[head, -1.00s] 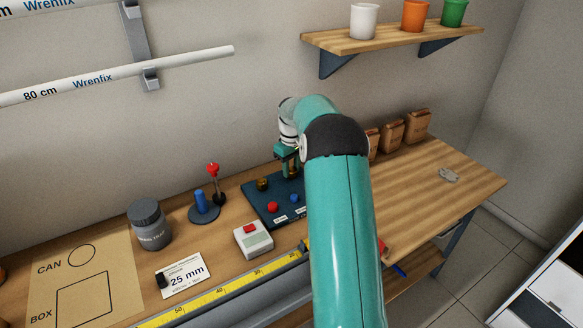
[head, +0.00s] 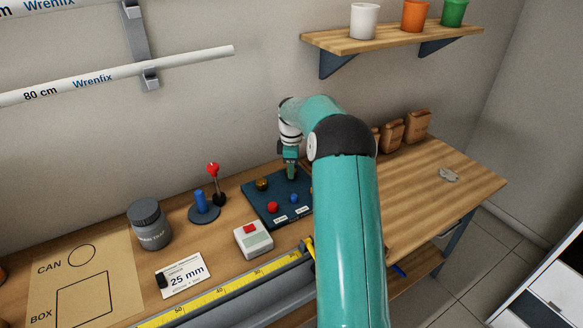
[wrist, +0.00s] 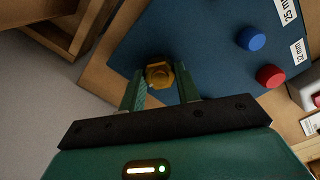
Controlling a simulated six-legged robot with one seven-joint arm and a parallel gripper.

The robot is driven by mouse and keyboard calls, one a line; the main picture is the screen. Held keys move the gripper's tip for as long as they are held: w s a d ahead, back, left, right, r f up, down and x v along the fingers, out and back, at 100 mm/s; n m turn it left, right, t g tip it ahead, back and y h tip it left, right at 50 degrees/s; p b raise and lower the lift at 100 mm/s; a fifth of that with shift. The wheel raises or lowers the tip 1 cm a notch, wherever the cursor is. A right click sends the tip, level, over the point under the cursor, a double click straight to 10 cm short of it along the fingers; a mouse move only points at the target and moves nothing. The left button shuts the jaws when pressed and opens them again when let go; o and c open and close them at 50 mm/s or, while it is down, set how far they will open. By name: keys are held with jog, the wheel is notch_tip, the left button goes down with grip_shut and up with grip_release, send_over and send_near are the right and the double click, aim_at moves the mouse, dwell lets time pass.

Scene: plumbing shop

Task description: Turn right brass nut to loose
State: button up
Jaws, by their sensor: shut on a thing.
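The right brass nut (wrist: 159,75) sits on the dark blue board (wrist: 190,30) and shows between my fingertips in the wrist view. My gripper (wrist: 160,84) is shut on it, one green finger on each side. In the head view my gripper (head: 291,174) points down over the back of the board (head: 258,203) and hides this nut. The left brass nut (head: 262,184) stands free to the left of my gripper. How far the held nut is turned cannot be told.
A red knob (head: 272,207) and a blue knob (head: 294,198) stand on the board's front half.

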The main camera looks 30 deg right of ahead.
jog(key=shift+s, duration=0.1)
dwell(0.3)
jog(key=o, duration=1)
notch_tip(320, 180, up, 14)
jog(key=shift+f, duration=0.1)
dwell(0.3)
